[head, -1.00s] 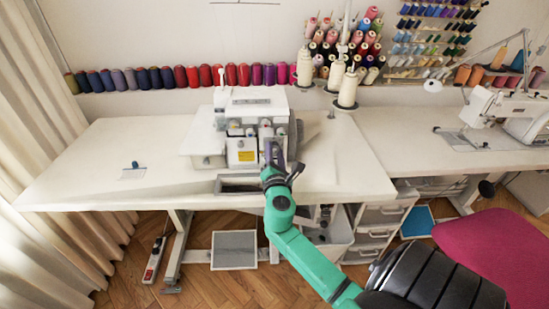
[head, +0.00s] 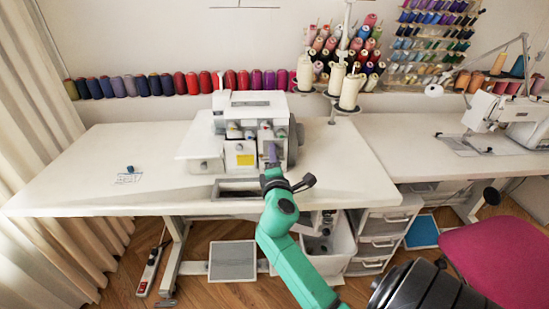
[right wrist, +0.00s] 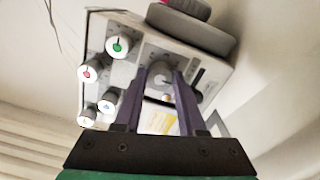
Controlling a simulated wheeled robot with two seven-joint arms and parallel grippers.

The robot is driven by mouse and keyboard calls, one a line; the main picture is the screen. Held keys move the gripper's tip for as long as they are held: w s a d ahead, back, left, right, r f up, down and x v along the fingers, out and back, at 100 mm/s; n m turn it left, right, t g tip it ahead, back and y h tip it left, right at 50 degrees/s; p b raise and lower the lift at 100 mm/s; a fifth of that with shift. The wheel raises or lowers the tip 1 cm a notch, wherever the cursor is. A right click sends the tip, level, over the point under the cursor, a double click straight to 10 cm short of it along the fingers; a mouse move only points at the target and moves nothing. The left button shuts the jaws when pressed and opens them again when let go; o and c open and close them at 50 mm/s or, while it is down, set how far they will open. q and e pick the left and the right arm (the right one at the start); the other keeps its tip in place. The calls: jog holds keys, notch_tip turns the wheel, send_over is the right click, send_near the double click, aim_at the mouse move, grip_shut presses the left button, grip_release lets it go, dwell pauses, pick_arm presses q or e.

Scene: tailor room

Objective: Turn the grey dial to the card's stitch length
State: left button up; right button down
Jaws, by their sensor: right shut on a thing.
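The white sewing machine (head: 252,103) stands on the white table. My right gripper (head: 271,150) is at the right part of its front. In the right wrist view, the purple fingers of my right gripper (right wrist: 165,80) are shut on the grey dial (right wrist: 161,72), one finger on each side. The fingers hide part of the dial, and I cannot read its setting. A small pale card-like sheet (head: 127,179) lies on the table at the left with a blue object on it; its print is too small to read. My left gripper is not in view.
Other knobs sit left of the dial, among them a green-centred one (right wrist: 118,46) and a red-centred one (right wrist: 90,73). A dark handwheel (head: 298,138) is on the machine's right side. Thread cones (head: 349,91) stand behind. The left tabletop is mostly clear.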

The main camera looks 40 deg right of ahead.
dwell(0.3)
jog(key=shift+c, duration=2.4)
grip_release()
jog(key=shift+s, duration=0.1)
jog(key=b+v, duration=0.3)
jog(key=v, duration=1.1)
jog(key=shift+s+a, duration=0.15)
jog(key=shift+a, duration=0.05)
